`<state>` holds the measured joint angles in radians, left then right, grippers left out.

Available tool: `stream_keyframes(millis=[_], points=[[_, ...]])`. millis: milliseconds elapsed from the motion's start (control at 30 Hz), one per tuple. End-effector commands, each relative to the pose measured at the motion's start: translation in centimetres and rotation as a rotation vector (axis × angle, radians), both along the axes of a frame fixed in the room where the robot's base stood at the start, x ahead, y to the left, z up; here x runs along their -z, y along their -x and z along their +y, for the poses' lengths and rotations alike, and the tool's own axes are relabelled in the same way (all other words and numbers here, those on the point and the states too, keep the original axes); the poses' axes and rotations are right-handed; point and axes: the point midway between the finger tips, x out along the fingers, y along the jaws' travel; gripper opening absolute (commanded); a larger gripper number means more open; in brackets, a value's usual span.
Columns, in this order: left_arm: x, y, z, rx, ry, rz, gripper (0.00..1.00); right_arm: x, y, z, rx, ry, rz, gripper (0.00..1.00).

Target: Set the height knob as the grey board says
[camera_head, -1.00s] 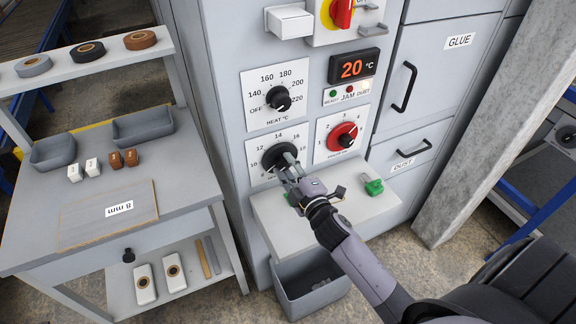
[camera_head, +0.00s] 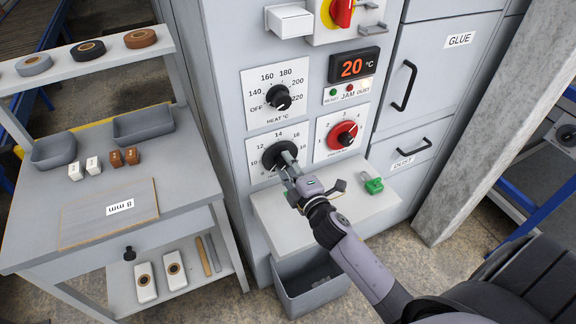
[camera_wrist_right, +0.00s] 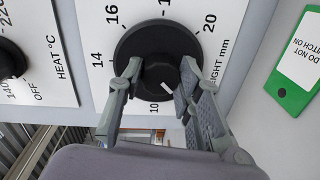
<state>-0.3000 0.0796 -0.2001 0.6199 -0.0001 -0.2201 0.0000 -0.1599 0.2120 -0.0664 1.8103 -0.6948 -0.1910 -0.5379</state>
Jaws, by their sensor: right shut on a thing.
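The black height knob (camera_head: 274,155) sits on the lower left dial plate of the grey machine. My right gripper (camera_head: 291,165) is shut on its raised grip. In the right wrist view the fingers (camera_wrist_right: 158,85) straddle the knob (camera_wrist_right: 158,45). The white pointer mark (camera_wrist_right: 168,88) points down and right in that view, past the 10 side; the exact number is hidden by a finger. The grey board (camera_head: 85,225) lies on the side table. Its white label (camera_head: 120,206) reads 8 mm, upside down. My left gripper is not in view.
The heat knob (camera_head: 278,97) is just above, and the red knob (camera_head: 342,135) is to the right. A green tag (camera_head: 373,185) lies on the shelf (camera_head: 330,212) below the dials. A grey bin (camera_head: 310,290) stands underneath. A pillar (camera_head: 480,130) rises at right.

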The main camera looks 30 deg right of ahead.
Motion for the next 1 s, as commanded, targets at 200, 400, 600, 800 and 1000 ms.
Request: stream_keyframes(millis=[200,400,600,800,1000], points=[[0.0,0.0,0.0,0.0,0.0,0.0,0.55,0.0,0.0,0.0,0.0,0.001,-0.001,0.45],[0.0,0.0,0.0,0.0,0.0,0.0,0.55,0.0,0.0,0.0,0.0,0.0,0.0,0.52],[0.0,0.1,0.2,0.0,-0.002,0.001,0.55,0.0,0.1,0.0,0.0,0.0,0.0,0.52],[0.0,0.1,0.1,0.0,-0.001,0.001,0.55,0.0,2.2,0.1,-0.001,-0.002,0.003,0.52],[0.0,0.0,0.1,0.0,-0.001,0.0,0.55,-0.3,6.6,0.2,0.001,-0.001,0.003,0.52]])
